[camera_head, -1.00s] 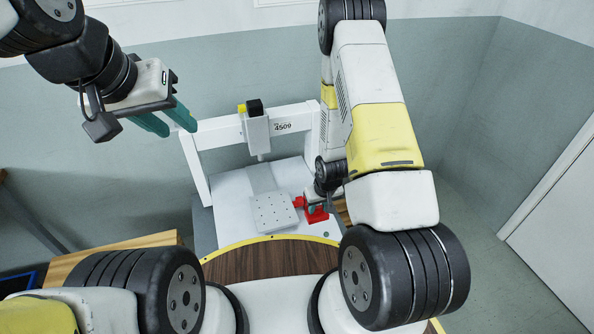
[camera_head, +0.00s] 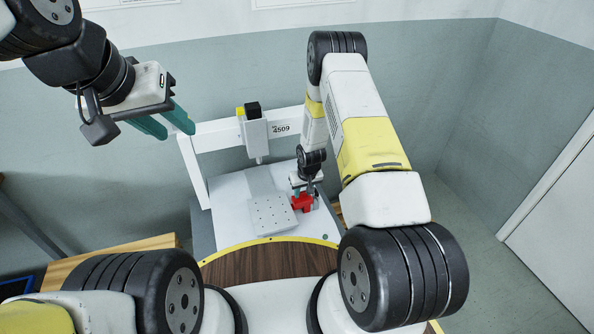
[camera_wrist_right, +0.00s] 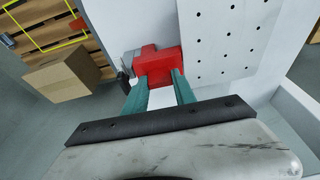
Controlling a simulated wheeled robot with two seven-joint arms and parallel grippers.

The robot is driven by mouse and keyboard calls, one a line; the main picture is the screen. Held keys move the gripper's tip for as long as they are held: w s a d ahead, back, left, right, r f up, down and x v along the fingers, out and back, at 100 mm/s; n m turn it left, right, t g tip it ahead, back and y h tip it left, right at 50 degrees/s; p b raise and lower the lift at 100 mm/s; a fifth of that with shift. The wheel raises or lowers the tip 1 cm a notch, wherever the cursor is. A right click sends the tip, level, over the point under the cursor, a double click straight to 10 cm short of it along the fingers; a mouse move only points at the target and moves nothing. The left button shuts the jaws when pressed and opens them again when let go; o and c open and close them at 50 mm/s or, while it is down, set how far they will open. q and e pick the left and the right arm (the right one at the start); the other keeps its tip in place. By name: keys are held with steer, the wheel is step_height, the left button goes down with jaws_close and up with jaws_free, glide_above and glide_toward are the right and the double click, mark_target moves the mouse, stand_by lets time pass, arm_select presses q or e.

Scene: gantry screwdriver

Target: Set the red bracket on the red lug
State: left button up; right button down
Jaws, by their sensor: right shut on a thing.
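The red bracket (camera_head: 303,203) is in my right gripper (camera_head: 304,192), at the right edge of the pale perforated plate (camera_head: 270,216). In the right wrist view the teal fingertips of my right gripper (camera_wrist_right: 158,80) close on the red bracket (camera_wrist_right: 157,66). The red lug cannot be told apart from the bracket in either view; the red shapes run together, so I cannot tell whether they touch. My left gripper (camera_head: 172,125) is open and empty, high at the left, away from the plate.
A white gantry (camera_head: 214,137) with a screwdriver head (camera_head: 254,128) spans the white bed behind the plate. The perforated plate (camera_wrist_right: 228,42) also fills the upper right of the wrist view.

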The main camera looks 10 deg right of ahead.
steer(key=shift+f, duration=0.25)
steer(key=shift+f, duration=0.25)
steer(key=c, duration=1)
jaws_free()
